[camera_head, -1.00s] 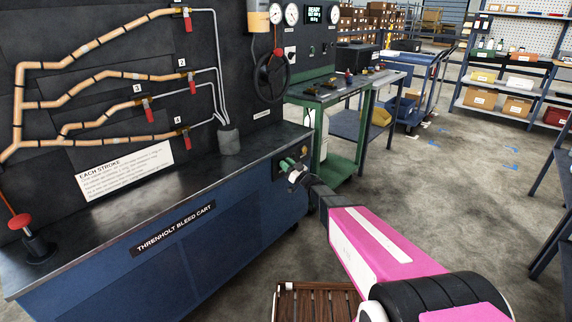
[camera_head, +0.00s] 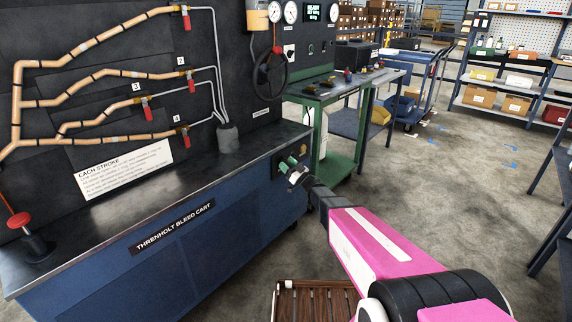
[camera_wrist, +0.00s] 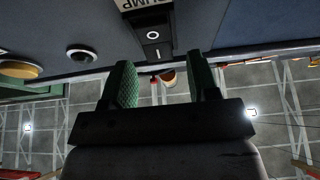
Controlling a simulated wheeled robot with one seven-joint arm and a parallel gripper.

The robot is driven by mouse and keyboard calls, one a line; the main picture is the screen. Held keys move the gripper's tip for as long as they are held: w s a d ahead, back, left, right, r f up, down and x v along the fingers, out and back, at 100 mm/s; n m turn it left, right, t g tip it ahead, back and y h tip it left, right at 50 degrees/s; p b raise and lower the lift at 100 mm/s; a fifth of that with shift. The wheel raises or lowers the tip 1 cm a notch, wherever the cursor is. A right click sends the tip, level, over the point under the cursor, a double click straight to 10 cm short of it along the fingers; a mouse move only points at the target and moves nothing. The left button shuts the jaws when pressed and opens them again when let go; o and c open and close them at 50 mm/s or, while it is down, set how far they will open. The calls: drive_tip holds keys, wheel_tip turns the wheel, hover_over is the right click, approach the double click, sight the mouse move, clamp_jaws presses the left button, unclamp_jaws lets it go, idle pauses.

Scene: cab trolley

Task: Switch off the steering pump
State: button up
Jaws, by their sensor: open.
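In the wrist view, a black rocker switch (camera_wrist: 154,43) sits on the dark blue panel of the cart. A ring mark and a bar mark show on it. A plate (camera_wrist: 150,4) with upside-down lettering reading "PUMP" is beside it; the rest of the label is cut off. I cannot tell which side of the rocker is pressed. My gripper (camera_wrist: 163,78) has green fingers spread apart with nothing held, and the switch shows just beyond the gap between them. In the head view, my gripper (camera_head: 287,163) is at the right end of the bleed cart (camera_head: 110,270), covering the switch.
A silver round fitting (camera_wrist: 82,55) and a yellowish knob (camera_wrist: 20,69) are on the same panel. A green bench (camera_head: 340,100) stands behind the cart. A slatted wooden piece (camera_head: 312,300) lies below my arm.

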drive_tip(key=v, duration=0.9)
drive_tip(key=shift+s+d, duration=0.25)
drive_tip(key=shift+d, duration=0.1)
drive_tip(key=s+d+f+m+g+h, duration=0.1)
drive_tip(key=s+d+f+m+h, duration=0.15)
drive_tip(key=d+m+h, duration=1.05)
drive_tip(key=s+d+n+g+h, duration=0.2)
drive_tip(key=s+g+h, duration=0.3)
drive_tip(key=s+g, duration=0.8)
drive_tip(key=s, duration=1.2)
drive_tip(key=shift+n, duration=0.3)
